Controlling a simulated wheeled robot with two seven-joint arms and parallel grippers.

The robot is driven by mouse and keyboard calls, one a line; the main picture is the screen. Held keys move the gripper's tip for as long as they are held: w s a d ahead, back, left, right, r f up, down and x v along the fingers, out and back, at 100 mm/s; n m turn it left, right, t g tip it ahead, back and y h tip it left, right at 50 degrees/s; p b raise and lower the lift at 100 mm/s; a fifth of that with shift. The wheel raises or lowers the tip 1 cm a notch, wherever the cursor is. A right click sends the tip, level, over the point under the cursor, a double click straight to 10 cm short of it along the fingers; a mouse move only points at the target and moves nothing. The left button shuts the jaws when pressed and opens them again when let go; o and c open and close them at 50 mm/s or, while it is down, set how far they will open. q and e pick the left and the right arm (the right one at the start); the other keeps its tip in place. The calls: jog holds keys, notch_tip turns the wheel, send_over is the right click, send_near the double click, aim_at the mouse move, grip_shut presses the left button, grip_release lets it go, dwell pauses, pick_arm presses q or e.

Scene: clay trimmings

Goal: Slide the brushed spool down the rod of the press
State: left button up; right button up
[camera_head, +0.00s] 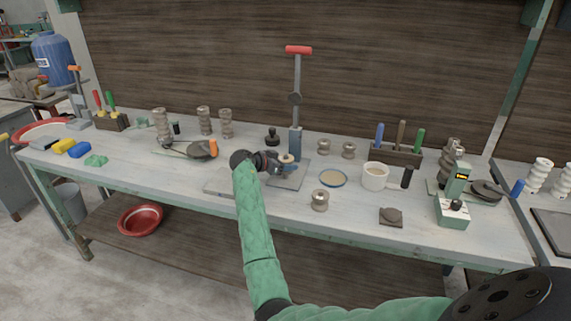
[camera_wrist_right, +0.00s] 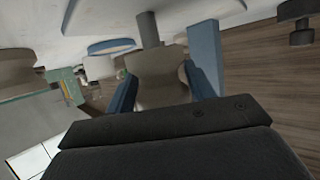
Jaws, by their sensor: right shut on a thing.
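My right gripper (camera_head: 278,162) is shut on a beige-grey spool at the press, in the middle of the bench. In the right wrist view the spool (camera_wrist_right: 158,80) sits between the two blue fingers of my right gripper (camera_wrist_right: 165,85). A grey rod (camera_wrist_right: 149,28) runs out of the spool's end, in line with it, towards the pale surface. The spool looks to be around the rod, but its bore is hidden. The press has a tall column with a red handle (camera_head: 298,50) and a flat grey base plate (camera_head: 291,178). My left gripper is not in view.
A blue-rimmed dish (camera_head: 333,178) and a white mug (camera_head: 375,176) are right of the press. Stacked spools (camera_head: 204,120) and a dark pan (camera_head: 202,149) are to the left.

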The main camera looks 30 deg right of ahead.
jog(key=shift+f+b, duration=1.15)
jog(key=shift+f, duration=0.35)
jog(key=o, duration=1.2)
notch_tip(320, 180, up, 11)
jog(key=p, duration=0.9)
jog(key=shift+r, duration=0.15)
jog(key=p, duration=0.3)
notch_tip(320, 180, up, 5)
send_over(285, 178)
jog(key=shift+w+d, duration=0.25)
jog(key=shift+d, duration=0.05)
